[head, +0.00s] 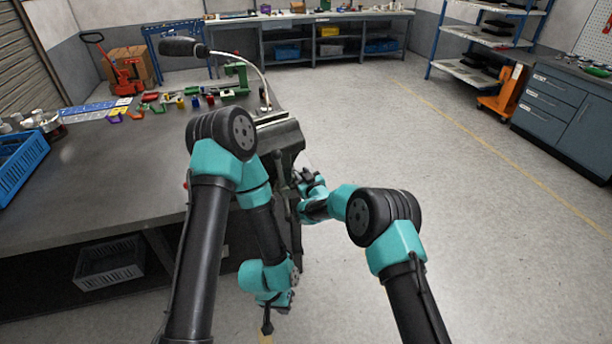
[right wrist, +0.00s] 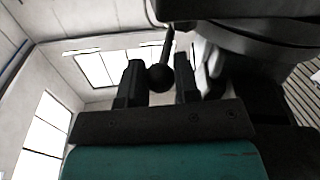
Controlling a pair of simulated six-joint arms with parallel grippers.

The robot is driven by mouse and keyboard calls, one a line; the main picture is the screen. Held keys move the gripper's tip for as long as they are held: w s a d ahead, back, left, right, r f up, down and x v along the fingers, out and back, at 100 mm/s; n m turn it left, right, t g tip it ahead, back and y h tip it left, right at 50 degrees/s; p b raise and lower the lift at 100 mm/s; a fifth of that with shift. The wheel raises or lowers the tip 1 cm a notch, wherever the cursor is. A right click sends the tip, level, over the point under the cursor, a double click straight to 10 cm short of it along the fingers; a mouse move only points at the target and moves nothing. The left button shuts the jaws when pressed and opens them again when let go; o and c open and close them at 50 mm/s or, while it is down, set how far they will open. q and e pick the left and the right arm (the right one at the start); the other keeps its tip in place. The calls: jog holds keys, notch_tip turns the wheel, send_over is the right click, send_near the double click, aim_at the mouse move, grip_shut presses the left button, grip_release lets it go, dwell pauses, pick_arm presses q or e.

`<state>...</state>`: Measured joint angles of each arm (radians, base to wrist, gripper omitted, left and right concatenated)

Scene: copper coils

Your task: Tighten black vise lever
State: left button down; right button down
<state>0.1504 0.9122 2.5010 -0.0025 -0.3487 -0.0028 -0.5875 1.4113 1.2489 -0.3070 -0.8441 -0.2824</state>
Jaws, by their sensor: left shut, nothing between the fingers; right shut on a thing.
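The dark vise (head: 286,138) is mounted at the right edge of the workbench, partly hidden behind my left arm. Its black lever ends in a round ball knob (right wrist: 160,78) in the right wrist view, with a thin rod running up from it. My right gripper (right wrist: 158,84) has its two dark fingers on either side of this knob and is shut on the lever. In the head view my right gripper (head: 303,181) is small at the vise's right side, and the lever is hard to make out there. My left gripper (head: 267,326) hangs low, pointing down, shut and empty.
The grey workbench (head: 110,190) fills the left side, with a blue crate (head: 20,165), a lamp (head: 185,47) and several small coloured parts at its back. A grey crate (head: 110,265) sits on its lower shelf. The floor (head: 450,200) on the right is open.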

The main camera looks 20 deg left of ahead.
jog(key=c, duration=0.9)
grip_release()
jog(key=shift+o, duration=0.2)
jog(key=shift+s+d, duration=0.1)
jog(key=v, duration=1.7)
